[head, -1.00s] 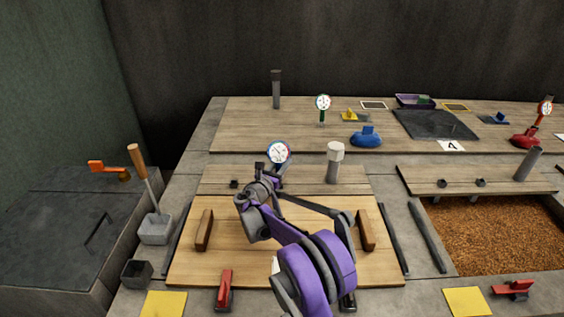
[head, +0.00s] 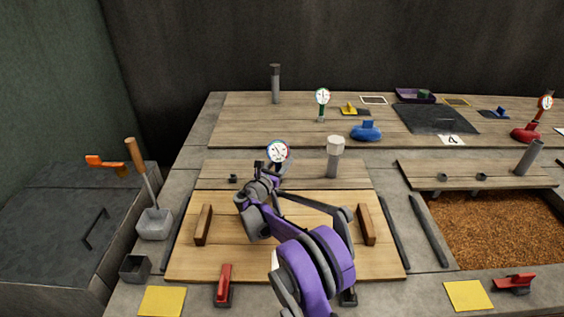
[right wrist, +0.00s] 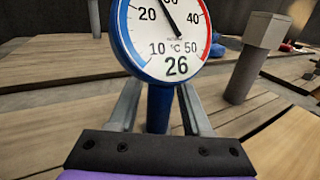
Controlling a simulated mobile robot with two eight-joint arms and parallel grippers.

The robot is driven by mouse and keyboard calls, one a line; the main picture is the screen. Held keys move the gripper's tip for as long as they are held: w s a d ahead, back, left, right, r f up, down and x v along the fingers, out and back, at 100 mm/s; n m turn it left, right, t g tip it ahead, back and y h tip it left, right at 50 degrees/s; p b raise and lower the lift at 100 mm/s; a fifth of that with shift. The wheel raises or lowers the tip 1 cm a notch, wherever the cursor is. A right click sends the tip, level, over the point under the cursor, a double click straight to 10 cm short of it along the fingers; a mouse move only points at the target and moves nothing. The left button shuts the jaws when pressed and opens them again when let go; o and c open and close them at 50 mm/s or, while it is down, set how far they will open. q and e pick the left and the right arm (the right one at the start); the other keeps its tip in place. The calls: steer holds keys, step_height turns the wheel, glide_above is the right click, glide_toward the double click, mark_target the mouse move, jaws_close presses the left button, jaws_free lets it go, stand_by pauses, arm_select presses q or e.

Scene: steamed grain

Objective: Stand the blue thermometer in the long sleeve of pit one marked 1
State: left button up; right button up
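The blue thermometer (head: 277,151) has a round white dial with a blue and red rim. Its dial and blue stem (right wrist: 158,108) fill the middle of the right wrist view. My right gripper (right wrist: 158,115) has a finger on each side of the stem and looks shut on it. In the head view the gripper (head: 270,170) is above the near-left pit's boards. The stem's lower end is hidden. A long grey sleeve (head: 333,167) with a pale block on top stands to the right; it also shows in the right wrist view (right wrist: 243,75). No mark 1 is readable. My left gripper is out of view.
A short sleeve (head: 233,179) stands left of the gripper. Wooden handles (head: 203,225) flank the lid boards (head: 200,262). An open grain pit (head: 500,230) lies right. A blue object (head: 367,132) and a green-stemmed thermometer (head: 322,98) stand behind.

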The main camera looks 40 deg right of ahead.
steer(key=shift+o, duration=0.8)
steer(key=p+v, duration=0.1)
steer(key=v, duration=0.9)
steer(key=shift+s+a+p, duration=0.15)
steer(key=shift+a+p, duration=0.25)
